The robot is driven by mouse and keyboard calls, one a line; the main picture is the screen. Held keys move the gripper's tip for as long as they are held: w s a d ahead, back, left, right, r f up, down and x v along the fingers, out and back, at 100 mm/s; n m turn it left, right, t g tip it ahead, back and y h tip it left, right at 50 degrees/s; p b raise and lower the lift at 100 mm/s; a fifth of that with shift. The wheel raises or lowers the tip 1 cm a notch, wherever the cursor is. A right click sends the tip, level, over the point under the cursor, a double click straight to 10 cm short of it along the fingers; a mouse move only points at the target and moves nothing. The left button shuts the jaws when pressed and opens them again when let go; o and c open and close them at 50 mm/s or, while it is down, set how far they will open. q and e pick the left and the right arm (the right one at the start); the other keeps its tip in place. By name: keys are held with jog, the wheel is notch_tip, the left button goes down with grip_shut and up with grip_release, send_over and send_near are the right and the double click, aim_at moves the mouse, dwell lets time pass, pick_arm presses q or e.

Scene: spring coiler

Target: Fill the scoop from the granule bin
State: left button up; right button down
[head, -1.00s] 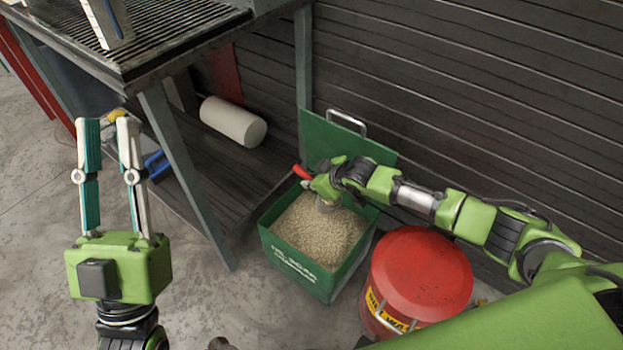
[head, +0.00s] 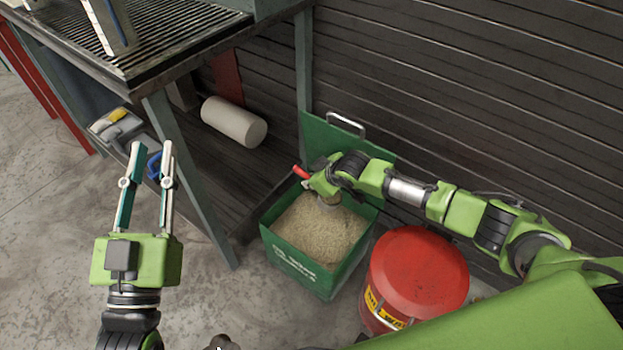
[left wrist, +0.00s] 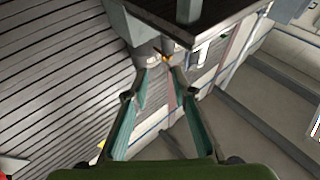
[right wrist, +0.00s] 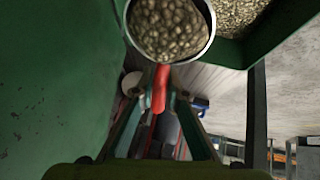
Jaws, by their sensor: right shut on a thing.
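The green granule bin (head: 345,275) stands on the floor with its lid open against the wall, holding beige granules (head: 320,232). My right gripper (right wrist: 165,98) is shut on the red handle (right wrist: 160,85) of the scoop. It is over the back of the bin in the head view, where the red handle end (head: 300,172) sticks out left. The scoop's round metal bowl (right wrist: 211,40) is heaped with granules in the right wrist view. In the head view the arm mostly hides the bowl. My left gripper (head: 152,147) is open and empty, left of the bench leg.
A red lidded waste can (head: 418,270) stands close right of the bin. A bench with a grated top (head: 170,40) is at the upper left, with a white roll (head: 233,122) below it. Dark slatted wall (head: 480,100) runs behind.

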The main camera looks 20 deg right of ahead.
jog(key=shift+r+g+p, duration=0.2)
jog(key=shift+g+p, duration=0.1)
jog(key=shift+p, duration=0.3)
jog(key=shift+r+g+h+p, duration=0.2)
jog(key=shift+g+h+p, duration=0.15)
jog(key=shift+p, duration=0.35)
pick_arm(q)
jog(key=s+a+f+g+y, duration=0.1)
jog(key=f+g, duration=0.3)
jog(key=f, duration=0.5)
jog(key=s+a+f+g+y, duration=0.1)
jog(key=a+f+g+y, duration=0.1)
jog(key=f+g, duration=0.3)
jog(key=shift+s+f+p, duration=0.3)
jog(key=shift+f+p, duration=0.15)
jog(key=shift+f, duration=1.55)
pick_arm(e)
jog(key=shift+r+g+h, duration=0.1)
jog(key=shift+g+h, duration=0.35)
